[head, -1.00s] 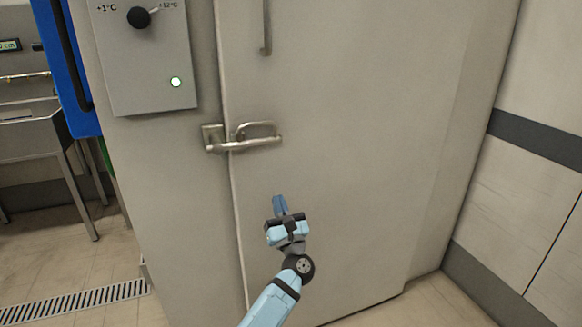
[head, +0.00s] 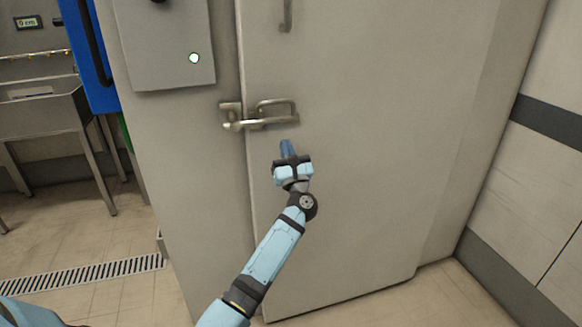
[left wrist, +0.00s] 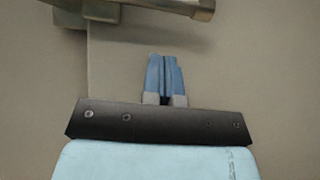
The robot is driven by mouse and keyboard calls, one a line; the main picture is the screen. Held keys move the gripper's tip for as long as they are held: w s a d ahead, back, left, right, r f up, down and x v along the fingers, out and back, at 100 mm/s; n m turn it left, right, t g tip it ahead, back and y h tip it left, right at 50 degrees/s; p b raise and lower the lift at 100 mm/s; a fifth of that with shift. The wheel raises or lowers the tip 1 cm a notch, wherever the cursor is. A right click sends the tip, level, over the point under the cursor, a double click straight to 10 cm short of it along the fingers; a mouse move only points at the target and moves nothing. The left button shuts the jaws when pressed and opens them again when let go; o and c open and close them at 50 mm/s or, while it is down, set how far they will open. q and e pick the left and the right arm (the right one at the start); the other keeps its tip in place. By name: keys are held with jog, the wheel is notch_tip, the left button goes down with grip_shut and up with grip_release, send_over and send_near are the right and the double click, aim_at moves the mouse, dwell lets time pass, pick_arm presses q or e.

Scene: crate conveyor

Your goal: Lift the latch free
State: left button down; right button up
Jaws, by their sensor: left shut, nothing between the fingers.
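The metal latch (head: 262,123) lies across the seam between the frame and the large grey door (head: 350,180). Its bar is level and a loop handle stands above it on the door side. My left gripper (head: 287,147) is shut and empty, just below the right end of the latch and apart from it in the picture. In the left wrist view the shut fingers (left wrist: 164,75) point up toward the latch bar (left wrist: 185,7), which is cut off by the top edge. My right gripper is not in view.
A grey control box (head: 165,45) with a lit button is on the frame at upper left. A vertical door handle (head: 286,15) is above the latch. A metal sink (head: 45,115) stands at left, and a floor drain (head: 80,281) lies below it.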

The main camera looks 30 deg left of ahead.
pick_arm(q)
jog(key=r, duration=0.4)
jog(key=shift+w+a, duration=0.3)
jog(key=shift+a, duration=0.1)
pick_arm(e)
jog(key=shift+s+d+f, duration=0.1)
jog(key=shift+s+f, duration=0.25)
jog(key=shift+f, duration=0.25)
